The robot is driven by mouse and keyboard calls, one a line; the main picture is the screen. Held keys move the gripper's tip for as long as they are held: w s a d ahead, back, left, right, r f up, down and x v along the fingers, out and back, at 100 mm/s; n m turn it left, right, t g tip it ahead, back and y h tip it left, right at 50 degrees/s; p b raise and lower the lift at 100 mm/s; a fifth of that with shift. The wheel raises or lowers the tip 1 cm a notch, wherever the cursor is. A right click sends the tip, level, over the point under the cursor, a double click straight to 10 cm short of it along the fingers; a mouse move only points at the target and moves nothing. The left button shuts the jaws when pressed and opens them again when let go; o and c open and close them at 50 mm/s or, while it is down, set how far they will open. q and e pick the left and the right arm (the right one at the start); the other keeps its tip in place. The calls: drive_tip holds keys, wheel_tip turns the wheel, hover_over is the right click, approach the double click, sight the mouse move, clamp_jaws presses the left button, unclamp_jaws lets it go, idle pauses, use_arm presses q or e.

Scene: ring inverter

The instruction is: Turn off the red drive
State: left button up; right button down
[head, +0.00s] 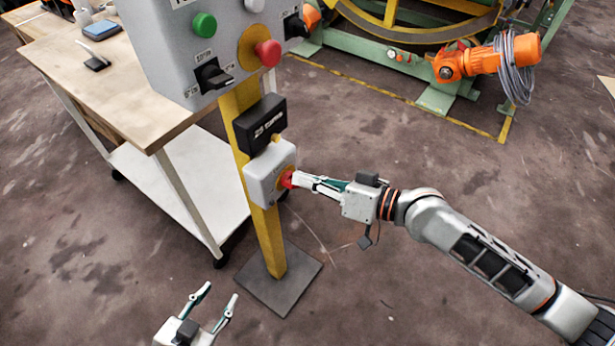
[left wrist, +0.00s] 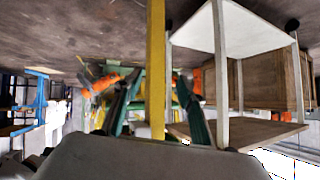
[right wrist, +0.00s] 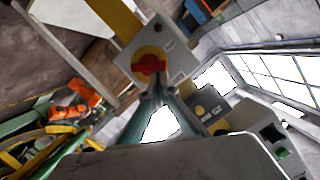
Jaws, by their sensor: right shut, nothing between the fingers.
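A small grey switch box (head: 262,170) is mounted on a yellow post (head: 262,228). It carries a red rotary knob (head: 287,179) on a yellow disc, which also shows in the right wrist view (right wrist: 148,65). My right gripper (head: 299,181) is shut and empty, its fingertips at the knob; whether they touch it I cannot tell. In the right wrist view the tips (right wrist: 158,95) meet just below the knob. The knob's setting cannot be read. My left gripper (head: 220,290) is open and empty, low in front of the post.
A larger grey control box (head: 205,50) above has a green button (head: 203,25), a red mushroom button (head: 267,53) and black rotary switches (head: 212,75). A black labelled block (head: 260,124) sits between the boxes. A wooden-topped table (head: 110,85) stands left.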

drive_tip(key=shift+s+a+r+n+p, duration=0.25)
drive_tip(key=shift+r+n+p, duration=0.1)
drive_tip(key=shift+n+p, duration=0.45)
drive_tip(key=shift+s+a+f+n+t+h+p, duration=0.1)
drive_tip(key=shift+s+n+t+h+p, duration=0.2)
drive_tip(key=shift+n+p, duration=0.35)
drive_tip(key=shift+f+n, duration=0.1)
drive_tip(key=shift+n, duration=0.15)
drive_tip(key=shift+f+p, duration=0.15)
drive_tip(key=shift+p, duration=0.2)
drive_tip(key=shift+f, duration=0.15)
drive_tip(key=shift+r, duration=0.35)
use_arm(q)
drive_tip(key=shift+s+d+r+n+p, duration=0.1)
drive_tip(key=shift+d+r+n+p, duration=0.05)
drive_tip(key=shift+r+p, duration=0.5)
drive_tip(key=shift+s+d+r+n+p, duration=0.1)
drive_tip(key=shift+s+d+r+p, duration=0.05)
drive_tip(key=shift+r+p, duration=0.5)
drive_tip(key=shift+s+d+r+n+p, duration=0.1)
drive_tip(key=shift+d+r+n+p, duration=0.05)
drive_tip(key=shift+r+p, duration=0.5)
use_arm(e)
drive_tip(key=s+d+r, duration=0.4)
drive_tip(key=d+r, duration=0.1)
drive_tip(key=d, duration=0.3)
drive_tip(key=shift+s+d+r, duration=0.25)
drive_tip(key=shift+d+r, duration=0.05)
drive_tip(key=shift+d, duration=0.05)
